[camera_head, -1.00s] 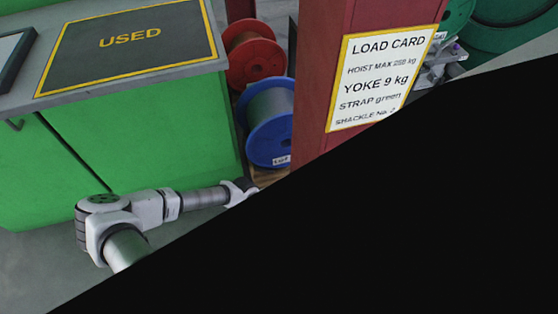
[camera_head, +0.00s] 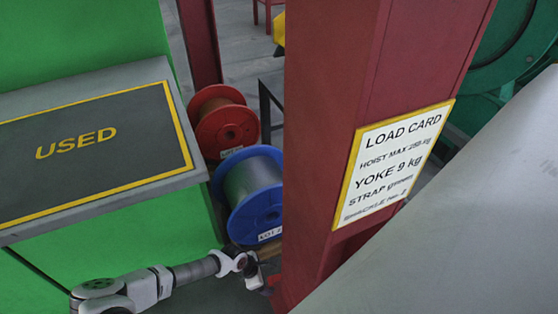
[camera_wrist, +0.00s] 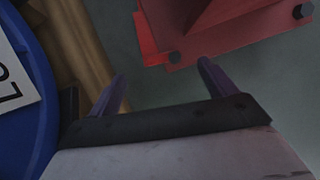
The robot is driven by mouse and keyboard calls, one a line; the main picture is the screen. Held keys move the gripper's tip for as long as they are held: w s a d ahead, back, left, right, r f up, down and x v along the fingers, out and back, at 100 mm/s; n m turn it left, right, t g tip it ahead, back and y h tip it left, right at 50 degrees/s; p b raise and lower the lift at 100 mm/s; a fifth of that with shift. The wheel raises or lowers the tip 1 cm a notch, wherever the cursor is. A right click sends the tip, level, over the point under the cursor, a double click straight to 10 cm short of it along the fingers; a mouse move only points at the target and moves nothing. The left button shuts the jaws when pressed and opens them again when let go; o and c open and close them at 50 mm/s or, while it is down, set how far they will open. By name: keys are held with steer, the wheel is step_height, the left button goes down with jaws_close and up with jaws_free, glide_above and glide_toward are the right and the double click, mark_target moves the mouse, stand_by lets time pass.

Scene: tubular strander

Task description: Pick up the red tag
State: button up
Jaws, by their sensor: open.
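My gripper (camera_head: 255,272) is low by the foot of the dark red column in the head view. In the wrist view my gripper (camera_wrist: 161,69) shows two separated fingers with nothing between them. A brighter red strip (camera_wrist: 149,40) lies just beyond the fingertips, along the left edge of the column's base plate. I cannot tell whether this strip is the red tag or part of the base. No clearly separate red tag shows in the head view.
The dark red column (camera_head: 330,130) carries a load card (camera_head: 393,163). A blue spool (camera_head: 250,195) and a red spool (camera_head: 222,122) stand left of it. The green cabinet with a USED mat (camera_head: 95,125) is at left. A grey surface (camera_head: 480,230) fills the lower right.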

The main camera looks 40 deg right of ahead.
steer(key=b+x, duration=0.3)
steer(key=x, duration=0.3)
steer(key=shift+a+f, duration=0.1)
steer(key=shift+a, duration=0.05)
steer(key=c, duration=1.1)
steer(key=w+a+r+p, duration=0.1)
steer(key=a+r, duration=0.1)
steer(key=a, duration=0.2)
steer(key=w+a+r+p, duration=0.2)
steer(key=a+r, duration=0.1)
steer(key=a, duration=0.1)
steer(key=w+a+r+p, duration=0.1)
steer(key=w+a+r, duration=0.1)
steer(key=a+r, duration=0.1)
steer(key=shift+w+a+r, duration=0.1)
steer(key=shift+w+a, duration=0.15)
steer(key=shift+a, duration=0.65)
steer(key=shift+c, duration=0.2)
